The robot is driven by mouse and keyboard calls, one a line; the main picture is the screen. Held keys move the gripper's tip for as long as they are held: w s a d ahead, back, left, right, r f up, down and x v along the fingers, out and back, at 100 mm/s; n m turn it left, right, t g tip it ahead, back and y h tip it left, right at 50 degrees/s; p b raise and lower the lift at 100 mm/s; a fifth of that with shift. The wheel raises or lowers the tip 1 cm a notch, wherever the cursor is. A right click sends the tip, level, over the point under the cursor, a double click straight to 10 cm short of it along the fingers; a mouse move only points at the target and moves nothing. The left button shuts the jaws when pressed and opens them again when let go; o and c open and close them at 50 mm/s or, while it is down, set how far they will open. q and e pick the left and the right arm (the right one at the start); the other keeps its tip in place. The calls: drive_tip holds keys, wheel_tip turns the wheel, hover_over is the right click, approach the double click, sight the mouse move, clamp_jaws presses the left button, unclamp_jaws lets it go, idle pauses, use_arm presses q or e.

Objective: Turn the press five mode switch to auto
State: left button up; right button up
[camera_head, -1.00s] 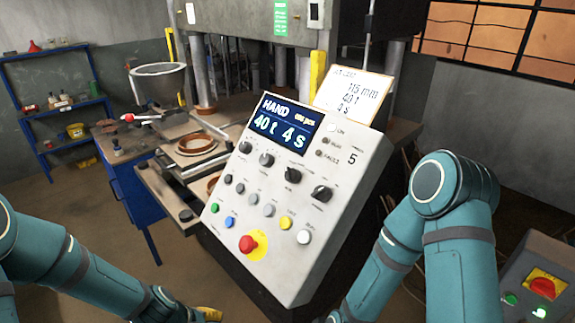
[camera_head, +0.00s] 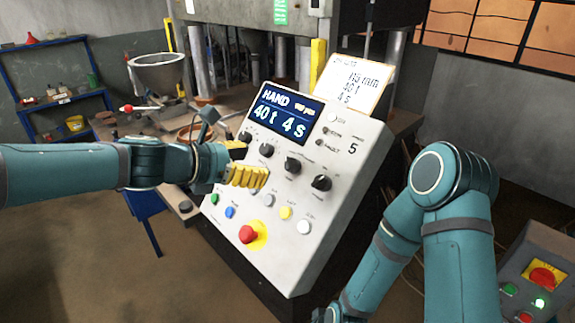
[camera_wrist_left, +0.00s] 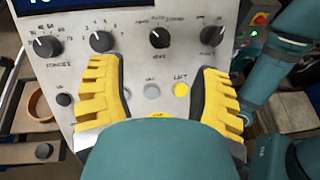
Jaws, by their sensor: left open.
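The press 5 control panel (camera_head: 335,200) is a tilted light-grey box with a display (camera_head: 282,117) reading HAND, 40 t, 4 s. The mode switch (camera_head: 293,165) is a black rotary knob in the knob row; the left wrist view shows it (camera_wrist_left: 160,38) under small position lettering. My left gripper (camera_head: 250,165), with yellow ribbed fingers, is in front of the panel, left of the mode switch in the head view. In the left wrist view its open fingers (camera_wrist_left: 159,72) are spread with the knob beyond and between them, apart from it.
Other black knobs (camera_head: 321,183) flank the mode switch. Below are coloured buttons and a red emergency stop (camera_head: 248,233) on yellow. A paper card (camera_head: 352,82) stands on top of the panel. A grey switch box (camera_head: 540,275) stands at lower right.

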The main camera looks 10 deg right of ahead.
sight(285, 164)
use_arm(q)
drive_tip(key=x, duration=0.9)
drive_tip(key=shift+w+d+f+b, duration=0.15)
drive_tip(key=shift+d+f+b, duration=0.05)
drive_tip(key=shift+b, duration=0.15)
clamp_jaws()
